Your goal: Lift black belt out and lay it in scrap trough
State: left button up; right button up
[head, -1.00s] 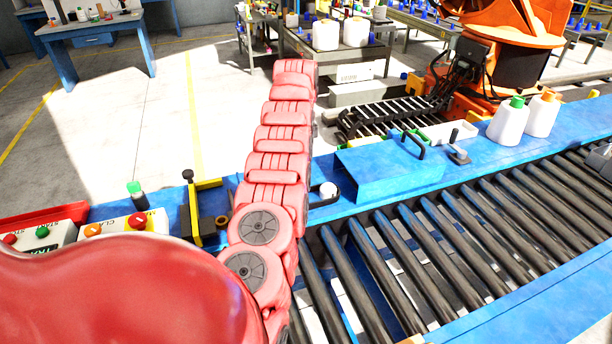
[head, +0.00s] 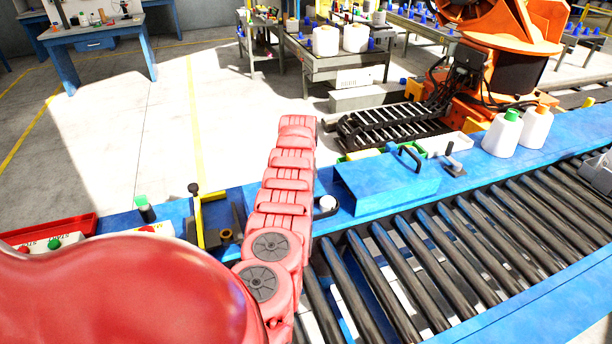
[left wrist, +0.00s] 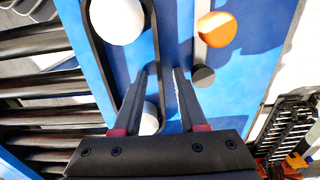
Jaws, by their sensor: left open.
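In the left wrist view the black belt (left wrist: 99,62) is a long loop lying on the blue surface around two white round pulleys (left wrist: 117,18). My left gripper (left wrist: 159,70) is open and empty over the belt, with its right-hand run showing between the fingers. I cannot tell how far above it the fingertips are. In the head view my red left arm hides the gripper and most of the belt; a short piece of belt curves by a white pulley (head: 327,203). I cannot identify the scrap trough for sure. My right gripper is not in view.
A blue cover with a black handle (head: 390,184) stands right of the belt. A yellow clamp (head: 199,222) and a red tray (head: 75,226) are to the left. A roller conveyor (head: 440,245) runs in front. White bottles (head: 503,132) stand at the far right.

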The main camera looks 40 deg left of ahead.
pick_arm(q)
grip_shut()
dwell(1.4)
